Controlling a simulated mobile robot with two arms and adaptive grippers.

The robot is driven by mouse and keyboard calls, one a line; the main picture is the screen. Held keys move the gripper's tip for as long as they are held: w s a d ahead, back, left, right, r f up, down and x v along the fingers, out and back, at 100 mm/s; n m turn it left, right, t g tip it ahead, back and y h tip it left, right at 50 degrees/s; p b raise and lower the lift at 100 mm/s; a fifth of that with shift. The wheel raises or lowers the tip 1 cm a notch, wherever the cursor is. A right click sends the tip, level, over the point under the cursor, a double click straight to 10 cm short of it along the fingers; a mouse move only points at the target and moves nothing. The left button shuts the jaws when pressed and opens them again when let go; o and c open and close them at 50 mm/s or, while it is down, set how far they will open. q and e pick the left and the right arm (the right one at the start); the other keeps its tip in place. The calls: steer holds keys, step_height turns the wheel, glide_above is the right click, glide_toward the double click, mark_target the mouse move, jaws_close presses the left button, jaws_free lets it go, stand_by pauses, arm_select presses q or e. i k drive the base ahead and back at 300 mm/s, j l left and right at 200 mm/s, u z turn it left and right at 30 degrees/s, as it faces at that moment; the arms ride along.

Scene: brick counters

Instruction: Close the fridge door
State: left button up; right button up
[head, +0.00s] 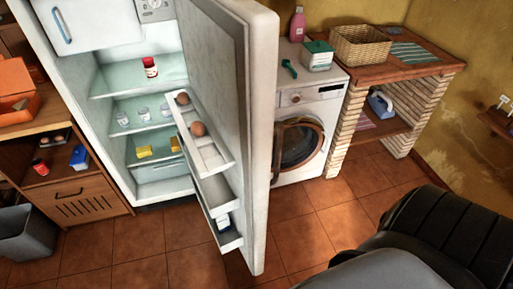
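The fridge (118,90) stands at the left with its lower compartment open and its shelves showing. Its tall white door (262,130) is swung wide open toward me, hinged on the right side of the fridge. The door's inner racks (218,160) hold a few round brown items and, lower down, a small container. The smaller upper freezer door (90,22) with a blue handle looks shut. Neither of my grippers shows in the head view.
A washing machine (310,120) stands right of the door, beside a brick counter (400,70) with a wicker basket (360,46). A wooden cabinet (75,195) and a grey bin (27,233) are at the left. A dark rounded object (440,235) fills the lower right. Tiled floor (160,250) before the fridge is clear.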

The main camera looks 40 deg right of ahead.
mark_target(230, 47)
steer(key=l+u, duration=0.3)
steer(key=l, duration=1.85)
